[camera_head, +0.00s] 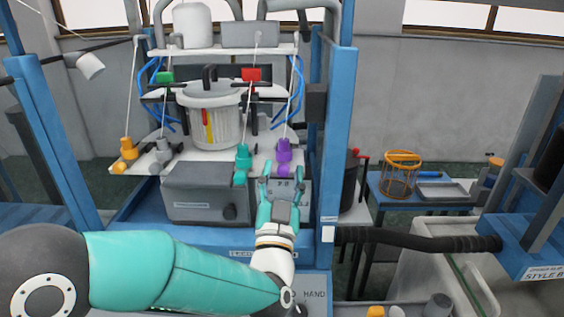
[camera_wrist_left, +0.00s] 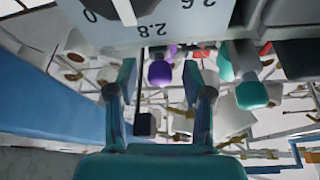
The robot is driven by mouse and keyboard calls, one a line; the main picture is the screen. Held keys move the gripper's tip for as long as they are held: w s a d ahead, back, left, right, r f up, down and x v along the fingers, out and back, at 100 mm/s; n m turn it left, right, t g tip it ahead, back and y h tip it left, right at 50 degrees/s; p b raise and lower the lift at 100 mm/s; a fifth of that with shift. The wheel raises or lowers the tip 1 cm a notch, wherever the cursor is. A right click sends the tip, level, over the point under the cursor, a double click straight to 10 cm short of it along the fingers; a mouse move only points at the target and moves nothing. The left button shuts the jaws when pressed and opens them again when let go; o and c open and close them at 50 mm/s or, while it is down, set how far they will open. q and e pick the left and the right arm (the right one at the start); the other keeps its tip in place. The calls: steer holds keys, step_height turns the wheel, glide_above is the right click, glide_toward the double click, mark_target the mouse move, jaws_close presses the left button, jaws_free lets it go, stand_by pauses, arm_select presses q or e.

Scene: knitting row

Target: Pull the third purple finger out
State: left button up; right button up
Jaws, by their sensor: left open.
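The purple finger (camera_head: 284,150) hangs at the right end of a row on the knitting machine's front, with a white yarn running up from it. Its lower purple part (camera_head: 283,170) sits just above my left gripper (camera_head: 283,179). The left gripper is open, with its teal fingertips to either side of the purple part. In the left wrist view, the purple finger (camera_wrist_left: 160,72) shows in the gap between the open fingers (camera_wrist_left: 158,88). I cannot tell whether they touch it. My right gripper is not in view.
A teal finger (camera_head: 243,156) is close on the left; it also shows in the wrist view (camera_wrist_left: 251,92). Grey (camera_head: 162,150) and orange (camera_head: 127,148) fingers are farther left. A grey box (camera_head: 208,190) is below. A blue post (camera_head: 337,130) stands on the right.

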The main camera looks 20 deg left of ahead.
arm_select(q)
steer(key=shift+w+a+r, duration=0.1)
steer(key=shift+w+r, duration=0.05)
steer(key=shift+w, duration=0.3)
jaws_close()
steer(key=shift+s, duration=0.1)
